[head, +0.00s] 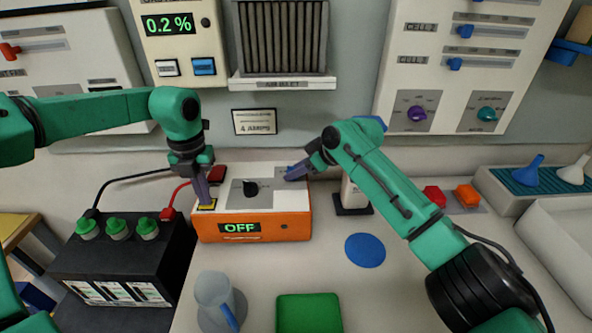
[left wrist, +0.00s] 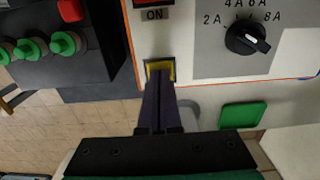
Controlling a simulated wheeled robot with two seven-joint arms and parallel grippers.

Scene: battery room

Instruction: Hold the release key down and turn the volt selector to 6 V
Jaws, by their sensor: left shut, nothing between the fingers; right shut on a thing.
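The charger (head: 285,229) is an orange box with a pale top and a green display reading OFF. The yellow release key (head: 206,205) is at its front left corner; it also shows in the left wrist view (left wrist: 153,66). My left gripper (head: 207,207) is shut and empty, its tips on the key; I cannot tell how far down the key is. The blue volt selector (head: 289,170) is at the right of the top. My right gripper (head: 293,176) is shut on it. The fingers largely hide the selector, and its volt marks cannot be read.
A black amp knob (head: 251,188) sits between my grippers, and a red switch (left wrist: 146,3) is behind the key. A black battery (head: 125,262) with green caps stands left, its cables reaching the charger.

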